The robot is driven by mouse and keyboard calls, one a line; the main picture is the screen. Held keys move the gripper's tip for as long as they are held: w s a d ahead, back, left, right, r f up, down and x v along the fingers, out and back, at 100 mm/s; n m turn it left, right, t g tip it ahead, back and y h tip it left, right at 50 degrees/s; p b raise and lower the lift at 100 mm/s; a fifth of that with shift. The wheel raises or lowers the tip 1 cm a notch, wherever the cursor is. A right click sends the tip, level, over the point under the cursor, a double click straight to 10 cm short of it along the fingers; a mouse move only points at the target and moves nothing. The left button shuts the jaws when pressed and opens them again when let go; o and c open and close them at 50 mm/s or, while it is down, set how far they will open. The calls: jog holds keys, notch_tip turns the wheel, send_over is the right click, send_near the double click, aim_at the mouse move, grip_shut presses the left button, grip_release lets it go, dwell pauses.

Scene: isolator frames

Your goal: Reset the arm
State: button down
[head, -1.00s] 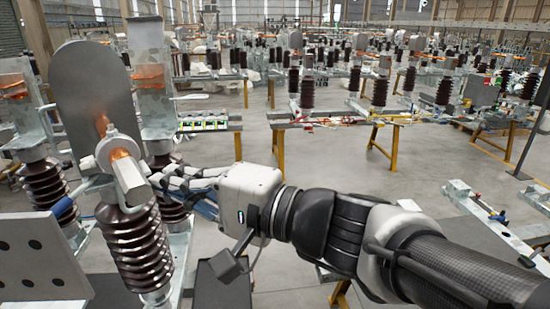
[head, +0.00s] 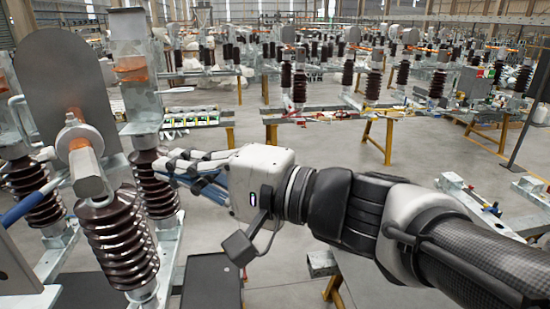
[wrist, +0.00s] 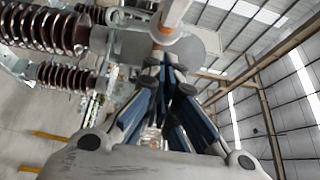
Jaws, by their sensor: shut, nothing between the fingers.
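My arm reaches in from the right of the head view, with my gripper (head: 168,166) pointing left. Its fingers are in front of a brown ribbed insulator (head: 156,190) on the isolator frame. In the wrist view the blue-padded fingers of my gripper (wrist: 168,68) are drawn together and hold nothing. A nearer brown insulator (head: 120,245) stands left of and below the fingers, tilted in the picture. A grey rounded plate (head: 65,85) and a metal shaft end (head: 86,165) stand above it. I cannot tell the exact gap between the fingers and the insulator behind them.
A dark flat box (head: 212,285) lies below my gripper. Work tables on yellow legs (head: 377,138) with several insulators stand further back. A metal rail (head: 490,205) lies at the right. Grey floor (head: 330,150) is open beyond my arm.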

jog(key=s+d, duration=0.5)
jog(key=d, duration=0.1)
jog(key=s+d+f+n+g+h+b, duration=0.1)
jog(key=s+d+f+h+b, duration=0.15)
jog(key=f, duration=0.45)
jog(key=s+d+f+h+b, duration=0.1)
jog(key=f+h, duration=0.2)
jog(key=f, duration=0.4)
jog(key=s+d+f+n+g+h+b, duration=0.1)
jog(key=s+d+f+h+b, duration=0.15)
jog(key=f, duration=0.55)
jog(key=d+f+h+b, duration=0.2)
jog(key=d+f+h, duration=0.2)
jog(key=d+f, duration=0.2)
jog(key=s+d+f+n+t+h+b, duration=0.1)
jog(key=d+f+h, duration=0.4)
jog(key=d, duration=0.6)
jog(key=shift+s+f+n+b, duration=0.2)
jog(key=shift+f+n+b, duration=0.15)
jog(key=shift+f, duration=0.15)
